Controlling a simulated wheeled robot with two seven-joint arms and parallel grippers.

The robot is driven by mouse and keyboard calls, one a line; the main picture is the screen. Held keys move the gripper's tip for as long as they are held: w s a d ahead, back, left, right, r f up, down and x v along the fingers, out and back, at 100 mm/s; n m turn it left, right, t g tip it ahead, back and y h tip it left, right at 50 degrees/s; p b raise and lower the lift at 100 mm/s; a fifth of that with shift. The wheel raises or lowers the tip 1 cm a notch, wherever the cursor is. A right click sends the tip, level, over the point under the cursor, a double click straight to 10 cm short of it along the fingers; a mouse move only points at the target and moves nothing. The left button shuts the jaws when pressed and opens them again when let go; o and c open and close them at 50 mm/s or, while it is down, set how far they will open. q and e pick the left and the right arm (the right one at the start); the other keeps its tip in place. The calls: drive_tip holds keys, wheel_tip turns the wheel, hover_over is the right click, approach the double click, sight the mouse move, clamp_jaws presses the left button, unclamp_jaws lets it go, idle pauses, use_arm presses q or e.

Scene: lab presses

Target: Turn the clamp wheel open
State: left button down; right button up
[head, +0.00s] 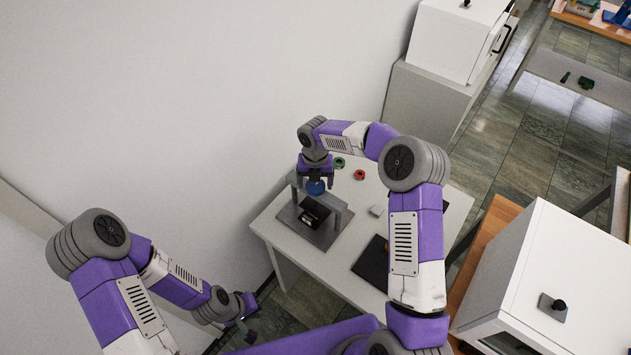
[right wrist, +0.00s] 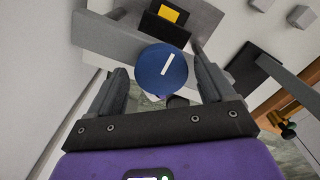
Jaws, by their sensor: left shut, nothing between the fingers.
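The clamp wheel (head: 315,188) is a blue disc on top of a grey press frame (head: 340,202) on the white table. In the right wrist view the wheel (right wrist: 162,72) shows a white line on its face. My right gripper (head: 317,180) is over the wheel from above. In the right wrist view its fingers (right wrist: 160,85) are spread open on either side of the wheel, with gaps visible. A black block (head: 314,212) with a yellow patch sits under the press. My left gripper (head: 247,308) is shut and empty, low beside the table's left front.
A red ring (head: 359,175) and a green ring (head: 339,162) lie behind the press. A small grey block (head: 377,210) and a dark flat plate (head: 373,262) lie to its right. A white wall stands close on the left. A white box (head: 560,285) stands at right.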

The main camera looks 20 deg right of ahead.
sight(315, 185)
drive_tip(key=shift+o, duration=0.2)
drive_tip(key=shift+f, duration=0.1)
wheel_tip(315, 185, up, 8)
drive_tip(key=shift+f+b, duration=0.2)
drive_tip(key=shift+b, duration=0.15)
drive_tip(key=shift+s, duration=0.1)
idle(0.4)
